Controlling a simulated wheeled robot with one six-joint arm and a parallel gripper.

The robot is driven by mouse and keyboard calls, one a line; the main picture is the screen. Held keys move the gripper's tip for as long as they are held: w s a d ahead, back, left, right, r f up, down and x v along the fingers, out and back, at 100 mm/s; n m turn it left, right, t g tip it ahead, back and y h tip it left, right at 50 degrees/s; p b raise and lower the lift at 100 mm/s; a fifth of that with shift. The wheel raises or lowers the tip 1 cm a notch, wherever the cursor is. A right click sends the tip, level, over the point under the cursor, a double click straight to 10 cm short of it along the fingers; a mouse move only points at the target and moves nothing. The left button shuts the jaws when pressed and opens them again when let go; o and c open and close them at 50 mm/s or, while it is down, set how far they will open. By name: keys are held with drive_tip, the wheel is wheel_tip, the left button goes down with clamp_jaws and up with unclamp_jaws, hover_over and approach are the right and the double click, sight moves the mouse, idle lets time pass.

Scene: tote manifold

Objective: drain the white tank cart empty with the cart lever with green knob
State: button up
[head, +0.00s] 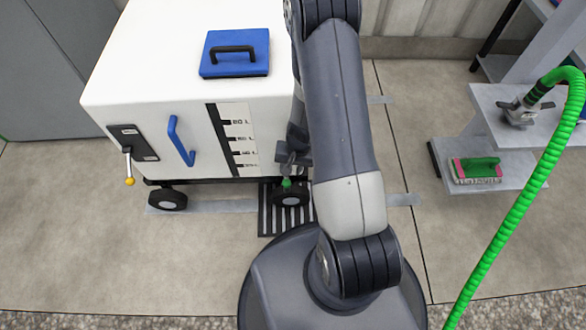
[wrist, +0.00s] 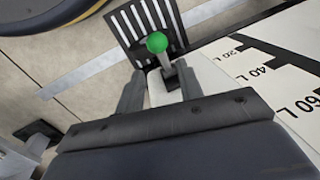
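The white tank cart (head: 180,60) stands at the left in the head view, with a black-and-white litre scale (head: 233,138) on its front. The lever's green knob (head: 286,183) shows low at the cart's right front, over the slotted floor drain (head: 268,222). In the wrist view the green knob (wrist: 157,42) stands just beyond my fingertips, with its grey stem between them in the picture. My gripper (wrist: 160,72) is open, with a finger on each side and no visible grip on the lever. In the head view my arm partly hides the gripper and the cart's right side.
A second lever with a yellow knob (head: 129,181) is on the cart's left front, beside a blue handle (head: 181,141). A blue lid (head: 235,53) tops the cart.

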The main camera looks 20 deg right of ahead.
sight(286, 182)
drive_tip(key=f+b, duration=0.1)
drive_tip(key=f, duration=0.2)
drive_tip(key=a+f+b, duration=0.1)
drive_tip(key=f+b, duration=0.1)
drive_tip(key=f, duration=0.2)
drive_tip(key=f+b, duration=0.2)
drive_tip(key=f, duration=0.1)
drive_tip(key=shift+w+a+f, duration=0.15)
drive_tip(key=shift+w+a, duration=0.15)
drive_tip(key=shift+a, duration=0.05)
drive_tip(key=shift+c, duration=0.5)
clamp_jaws()
